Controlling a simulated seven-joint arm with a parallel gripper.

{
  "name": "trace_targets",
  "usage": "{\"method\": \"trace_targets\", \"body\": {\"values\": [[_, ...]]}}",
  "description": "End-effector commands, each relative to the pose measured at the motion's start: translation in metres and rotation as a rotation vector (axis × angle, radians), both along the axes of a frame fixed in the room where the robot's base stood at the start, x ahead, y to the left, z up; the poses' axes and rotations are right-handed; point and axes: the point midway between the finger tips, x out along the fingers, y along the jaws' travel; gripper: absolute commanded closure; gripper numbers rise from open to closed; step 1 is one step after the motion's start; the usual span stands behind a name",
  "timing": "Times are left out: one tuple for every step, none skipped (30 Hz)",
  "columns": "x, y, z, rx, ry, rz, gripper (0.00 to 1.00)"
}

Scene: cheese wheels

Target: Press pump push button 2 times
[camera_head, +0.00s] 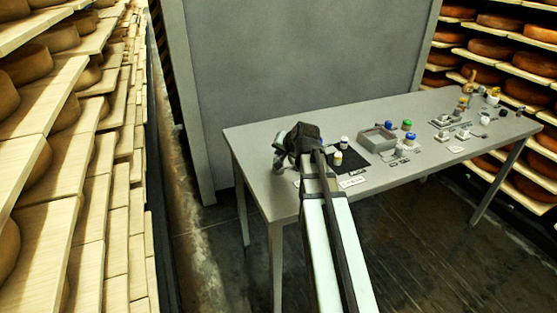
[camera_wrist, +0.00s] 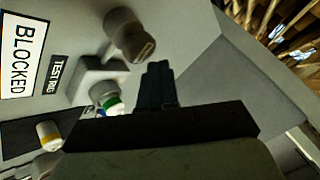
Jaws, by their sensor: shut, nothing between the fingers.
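My gripper (camera_wrist: 158,84) shows in the wrist view with its dark fingers together and nothing between them. In the head view my gripper (camera_head: 300,140) is over the left end of the grey table (camera_head: 262,127). A grey-brown cylindrical knob (camera_wrist: 128,36) stands up and left of the fingertips in the wrist view, apart from them. It may be the pump push button, but I cannot tell for certain. A grey block (camera_wrist: 88,80) is beside it, near the "TEST RIG" label (camera_wrist: 55,75). In the head view my arm and gripper cover this spot.
A white-and-green container (camera_wrist: 107,98) and a yellow-topped one (camera_wrist: 48,134) lie left of the fingers. A "BLOCKED" sign (camera_wrist: 22,55) is at far left. In the head view, a grey tray (camera_head: 377,138) and several small items occupy the table's middle and right.

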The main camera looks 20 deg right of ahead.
Motion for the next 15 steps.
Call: {"method": "trace_targets", "body": {"values": [[0.0000, -0.0001, 0.0010, 0.000, 0.000, 0.000, 1.00], [0.0000, -0.0001, 0.0013, 0.000, 0.000, 0.000, 1.00], [-0.0001, 0.0000, 0.0012, 0.000, 0.000, 0.000, 1.00], [-0.0001, 0.0000, 0.0012, 0.000, 0.000, 0.000, 1.00], [-0.0001, 0.0000, 0.0012, 0.000, 0.000, 0.000, 1.00], [-0.0001, 0.0000, 0.0012, 0.000, 0.000, 0.000, 1.00], [0.0000, -0.0001, 0.0011, 0.000, 0.000, 0.000, 1.00], [0.0000, 0.0000, 0.0012, 0.000, 0.000, 0.000, 1.00], [0.0000, 0.0000, 0.0012, 0.000, 0.000, 0.000, 1.00], [0.0000, 0.0000, 0.0013, 0.000, 0.000, 0.000, 1.00], [0.0000, -0.0001, 0.0017, 0.000, 0.000, 0.000, 1.00], [0.0001, 0.0000, 0.0024, 0.000, 0.000, 0.000, 1.00], [0.0002, -0.0001, 0.0033, 0.000, 0.000, 0.000, 1.00], [0.0002, -0.0001, 0.0045, 0.000, 0.000, 0.000, 1.00], [0.0004, -0.0002, 0.0064, 0.000, 0.000, 0.000, 1.00]]}}
